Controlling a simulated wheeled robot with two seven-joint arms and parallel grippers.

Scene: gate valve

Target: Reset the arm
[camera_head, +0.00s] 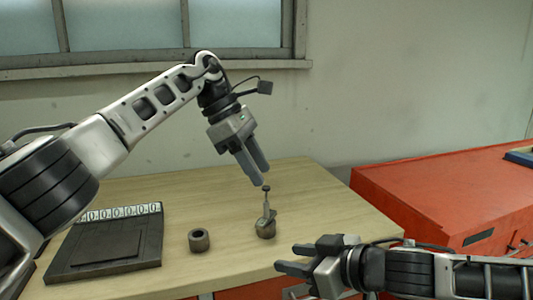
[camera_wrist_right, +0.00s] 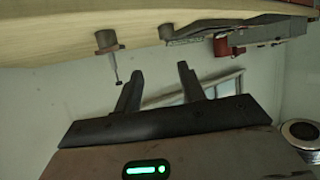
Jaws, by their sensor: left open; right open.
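A small metal valve part (camera_head: 266,229) stands on the wooden table, its thin stem rising to a round knob. My left gripper (camera_head: 261,178) is open and points down, its tips just above the knob; I cannot tell whether they touch. A short hollow dark cylinder (camera_head: 199,241) stands apart to the left on the table. My right gripper (camera_head: 284,258) is open and empty near the front edge, pointing left. In the right wrist view its open fingers (camera_wrist_right: 160,85) show, with the valve part (camera_wrist_right: 106,42) appearing upside down beyond them.
A dark flat fixture (camera_head: 110,243) with a row of number tiles (camera_head: 122,212) lies at the table's left. A red cabinet (camera_head: 440,195) stands to the right. The wooden table (camera_head: 325,205) is clear at the back and right. A wall and window are behind.

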